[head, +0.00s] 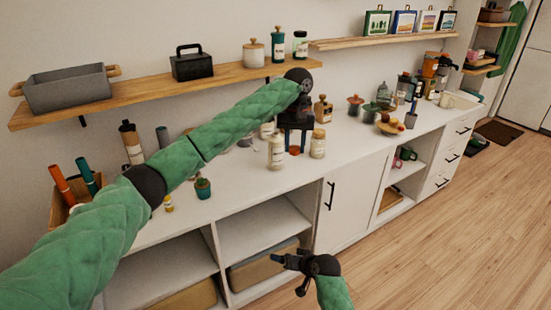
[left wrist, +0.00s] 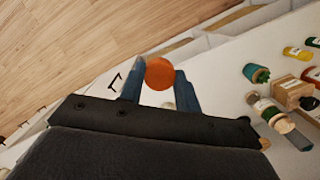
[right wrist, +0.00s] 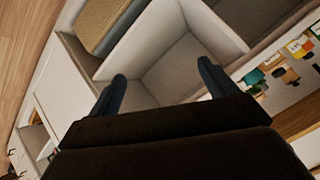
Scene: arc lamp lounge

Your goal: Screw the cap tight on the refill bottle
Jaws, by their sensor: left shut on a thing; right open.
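My left gripper (head: 295,148) points down over the counter, among the bottles. It is shut on a round orange-brown cap (left wrist: 160,73), which sits between its two blue fingers in the left wrist view. In the head view the cap (head: 294,150) shows as a small orange spot between the fingertips. A pale bottle with a light label (head: 276,152) stands upright just left of the gripper. I cannot tell which bottle is the refill bottle or whether the cap touches one. My right gripper (head: 290,273) is open and empty in front of the cabinet; its fingers (right wrist: 162,75) are apart.
A jar with a wooden lid (head: 317,144) stands close right of the left gripper. A small potted cactus (head: 203,187) and a tall bottle (head: 131,143) stand left. Pots and more bottles crowd the right. A wall shelf (head: 140,93) hangs above. Open cabinet compartments (head: 262,225) face the right gripper.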

